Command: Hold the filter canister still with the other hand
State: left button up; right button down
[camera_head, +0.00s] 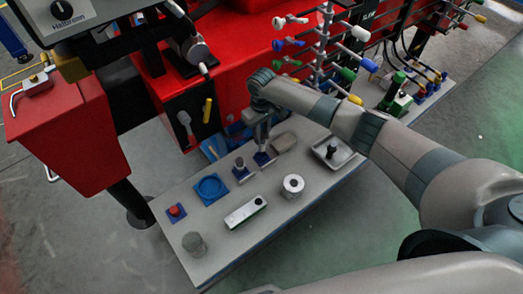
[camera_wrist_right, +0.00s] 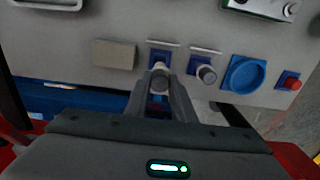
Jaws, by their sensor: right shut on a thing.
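My right gripper (camera_head: 262,146) reaches down over the far edge of the grey work board (camera_head: 225,236). In the right wrist view its two fingers (camera_wrist_right: 161,92) are closed around a small grey round-topped cylinder (camera_wrist_right: 160,76), which stands at a blue square base (camera_wrist_right: 163,57). The fingers hide most of this cylinder. A similar grey cylinder (camera_head: 239,163) on a blue base stands beside it, apart from the fingers. A larger grey cylinder (camera_head: 194,244) stands upright at the board's near left corner. I cannot tell for sure which one is the filter canister. My left gripper is out of view.
The board also carries a blue round dish (camera_head: 211,188), a red button (camera_head: 174,211), a white box (camera_head: 245,213), a white ring (camera_head: 293,185), a tan block (camera_head: 284,142) and a metal tray (camera_head: 344,157). Red machinery (camera_head: 240,50) stands close behind.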

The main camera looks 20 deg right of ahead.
jog(key=shift+r, duration=0.1)
jog(key=shift+a+r+b, duration=0.15)
jog(key=shift+r+b, duration=0.05)
jog(key=shift+b, duration=0.15)
jog(key=r+b, duration=0.2)
jog(key=s+a+r+m+b, duration=0.1)
jog(key=shift+a+r, duration=0.1)
jog(key=shift+r, duration=0.25)
jog(key=s+d+r+m+b, duration=0.1)
jog(key=s+r+b, duration=0.3)
jog(key=s, duration=0.6)
jog(key=s+d+r+m+b, duration=0.1)
jog(key=s+r+b, duration=0.3)
jog(key=s, duration=0.5)
jog(key=shift+s+d+r+m+b, duration=0.15)
jog(key=shift+s+d+m+b, duration=0.3)
jog(key=shift+b, duration=0.35)
jog(key=shift+w, duration=0.15)
